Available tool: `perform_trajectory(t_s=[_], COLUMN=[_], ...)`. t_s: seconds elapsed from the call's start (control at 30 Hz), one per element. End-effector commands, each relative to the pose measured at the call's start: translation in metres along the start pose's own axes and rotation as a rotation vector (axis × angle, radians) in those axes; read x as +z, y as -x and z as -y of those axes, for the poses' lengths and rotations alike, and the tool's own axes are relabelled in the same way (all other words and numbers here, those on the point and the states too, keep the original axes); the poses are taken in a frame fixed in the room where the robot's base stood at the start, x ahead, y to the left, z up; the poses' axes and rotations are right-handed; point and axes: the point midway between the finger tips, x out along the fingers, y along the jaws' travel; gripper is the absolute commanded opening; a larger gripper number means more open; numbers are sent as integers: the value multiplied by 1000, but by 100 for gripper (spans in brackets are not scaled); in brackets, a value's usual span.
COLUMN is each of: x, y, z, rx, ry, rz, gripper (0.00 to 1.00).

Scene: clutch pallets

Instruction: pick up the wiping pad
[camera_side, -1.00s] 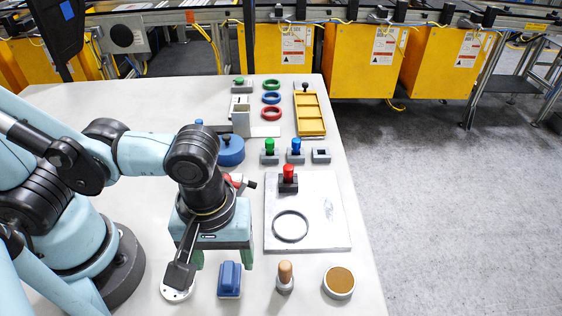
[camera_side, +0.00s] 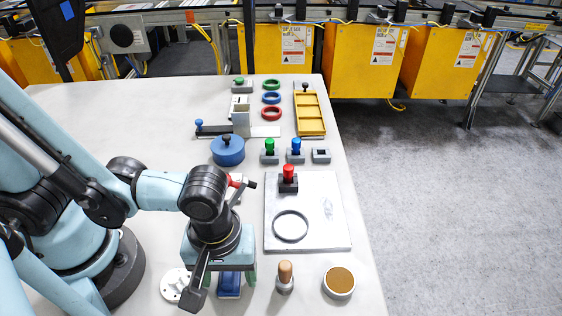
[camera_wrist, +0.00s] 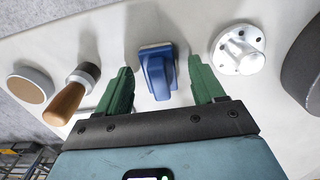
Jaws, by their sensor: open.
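The wiping pad (camera_side: 229,284) is a blue block with a raised grip, lying on the table near its front edge. In the side view my gripper hides its upper part. In the wrist view the pad (camera_wrist: 157,70) shows between and beyond the two green fingers. My gripper (camera_wrist: 163,88) is open and empty, with one finger on each side of the pad's line and a gap to both. In the side view my gripper (camera_side: 222,278) hangs over the pad. Whether the fingers reach down beside it is hard to tell.
A wooden-handled stamp (camera_side: 285,277) and a round brown-topped pad (camera_side: 339,282) stand to the right. A white flanged piece (camera_side: 175,286) lies close on the left. A grey plate (camera_side: 330,222) with a black ring lies behind, right. A blue round container (camera_side: 228,151) stands farther back.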

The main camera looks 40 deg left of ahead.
Motion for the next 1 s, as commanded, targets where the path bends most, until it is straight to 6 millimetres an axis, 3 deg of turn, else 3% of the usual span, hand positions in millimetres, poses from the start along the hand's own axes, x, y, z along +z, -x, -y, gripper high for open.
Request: perform_trajectory(t_s=[0.13,0.5,0.57,1.0], x=[0,0,0,0], y=[0,0,0,7], z=[0,0,0,0], rx=[0,0,0,0], ry=[0,0,0,0], rz=[0,0,0,0], gripper=[65,8,2,2])
